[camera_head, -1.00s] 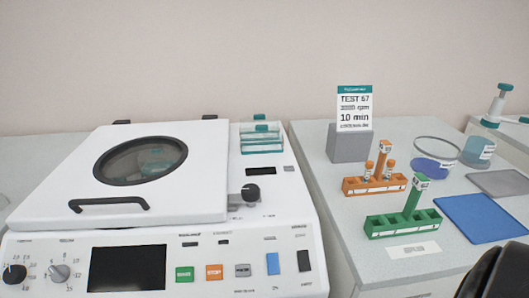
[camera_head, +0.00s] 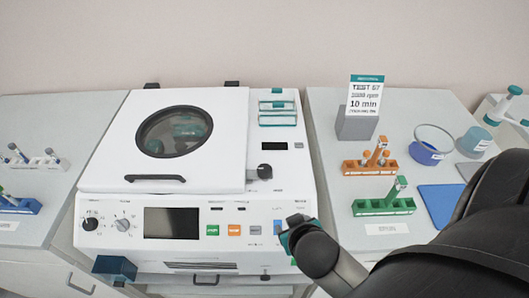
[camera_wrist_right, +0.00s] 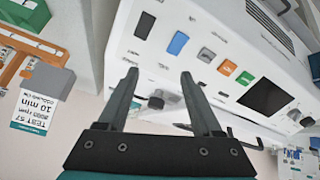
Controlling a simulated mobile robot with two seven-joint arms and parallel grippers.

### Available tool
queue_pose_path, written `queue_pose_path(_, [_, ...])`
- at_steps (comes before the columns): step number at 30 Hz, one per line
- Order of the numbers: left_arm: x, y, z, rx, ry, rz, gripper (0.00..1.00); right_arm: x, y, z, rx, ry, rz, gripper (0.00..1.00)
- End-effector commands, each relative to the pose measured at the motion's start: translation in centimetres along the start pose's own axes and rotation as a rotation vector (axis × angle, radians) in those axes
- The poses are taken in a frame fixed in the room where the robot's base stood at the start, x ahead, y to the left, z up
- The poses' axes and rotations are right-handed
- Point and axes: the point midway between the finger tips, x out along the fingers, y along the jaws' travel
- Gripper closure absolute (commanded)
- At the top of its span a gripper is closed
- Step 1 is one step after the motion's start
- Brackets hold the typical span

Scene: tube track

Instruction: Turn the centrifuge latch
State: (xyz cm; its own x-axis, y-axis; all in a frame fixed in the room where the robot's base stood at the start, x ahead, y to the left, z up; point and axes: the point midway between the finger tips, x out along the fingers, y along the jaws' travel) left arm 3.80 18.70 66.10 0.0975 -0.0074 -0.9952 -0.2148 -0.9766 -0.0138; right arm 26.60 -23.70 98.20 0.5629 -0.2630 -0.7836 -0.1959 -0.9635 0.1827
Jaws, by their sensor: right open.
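The centrifuge (camera_head: 270,210) is white, with its lid (camera_head: 110,170) down and a round window in it. The latch (camera_head: 265,171) is a black knob right of the lid, above the front panel. In the right wrist view a dark knob (camera_wrist_right: 156,101), apparently the latch, shows between the fingers, apart from them. My right gripper (camera_head: 298,220) is at the panel's right end, below and right of the latch. It is open and empty in the wrist view (camera_wrist_right: 158,74). A dark teal block (camera_head: 115,268) at lower left may be my left gripper; its fingers are not clear.
Orange (camera_head: 370,167) and green (camera_head: 384,207) tube racks, a sign (camera_head: 365,95) and a blue mat (camera_head: 440,203) are on the right bench. More racks (camera_head: 35,165) stand on the left. The lid handle (camera_head: 141,178) juts out at the front.

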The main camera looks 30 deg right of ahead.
Motion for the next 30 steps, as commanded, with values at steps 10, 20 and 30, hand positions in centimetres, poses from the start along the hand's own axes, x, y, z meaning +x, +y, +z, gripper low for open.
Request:
queue_pose_path(10, [-1.4, 0.3, 0.6, 0.001, -0.013, 0.004, 1.0, -0.4, 2.8, -6.3, 0.124, 0.467, -0.044, 0.33])
queue_pose_path(20, [-1.5, 0.1, 0.3, -0.002, -0.008, 0.001, 1.0, -0.1, 1.6, -6.7, 0.119, 0.535, -0.151, 0.33])
queue_pose_path(30, [-1.9, -0.3, 0.2, -0.003, -0.007, -0.003, 1.0, 3.4, 1.1, -8.9, 0.118, 0.535, -0.148, 0.33])
